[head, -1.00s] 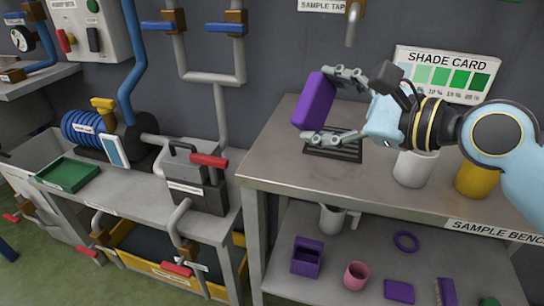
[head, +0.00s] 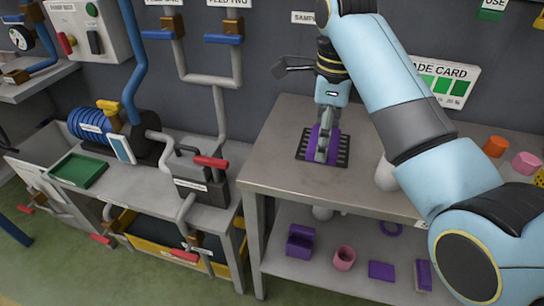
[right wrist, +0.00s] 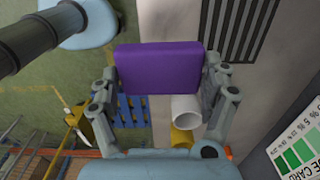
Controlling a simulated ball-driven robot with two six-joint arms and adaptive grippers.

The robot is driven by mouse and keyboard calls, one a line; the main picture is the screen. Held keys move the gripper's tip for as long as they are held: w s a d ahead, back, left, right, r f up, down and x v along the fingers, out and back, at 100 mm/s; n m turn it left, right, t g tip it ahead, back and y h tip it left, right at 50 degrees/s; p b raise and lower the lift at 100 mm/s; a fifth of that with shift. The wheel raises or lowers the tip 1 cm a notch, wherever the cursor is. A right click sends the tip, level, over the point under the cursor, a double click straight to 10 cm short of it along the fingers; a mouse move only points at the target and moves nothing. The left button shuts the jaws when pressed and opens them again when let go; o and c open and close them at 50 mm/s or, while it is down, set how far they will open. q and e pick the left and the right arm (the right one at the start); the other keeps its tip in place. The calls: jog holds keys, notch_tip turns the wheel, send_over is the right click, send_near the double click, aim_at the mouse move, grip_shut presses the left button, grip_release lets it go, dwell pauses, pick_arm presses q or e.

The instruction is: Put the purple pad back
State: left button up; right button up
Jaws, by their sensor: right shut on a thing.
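The purple pad (head: 316,139) is a rounded block held in my right gripper (head: 322,155), which points down at the bench. In the right wrist view the pad (right wrist: 160,68) sits between both fingers, which press on its two ends. In the head view the pad and fingers overlap the dark slatted grate (head: 342,158) on the bench top. I cannot tell whether the pad touches the grate. In the right wrist view the grate (right wrist: 240,25) shows beyond the pad, to its upper right. My left gripper is not in view.
The sample bench (head: 270,170) has free top left of the grate. A white mug (head: 386,175) stands to the right, partly hidden by my arm. The lower shelf holds a purple box (head: 300,242), a pink cup (head: 344,258) and a flat purple piece (head: 381,270). A shade card (head: 455,80) hangs behind.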

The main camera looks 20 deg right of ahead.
jog(key=b, duration=0.2)
send_over(272, 168)
notch_tip(272, 168, down, 7)
jog(key=shift+s+r, duration=0.1)
jog(key=shift+r, duration=0.05)
jog(key=shift+f, duration=2.1)
jog(key=o, duration=0.9)
jog(key=shift+o, duration=0.2)
notch_tip(272, 168, up, 12)
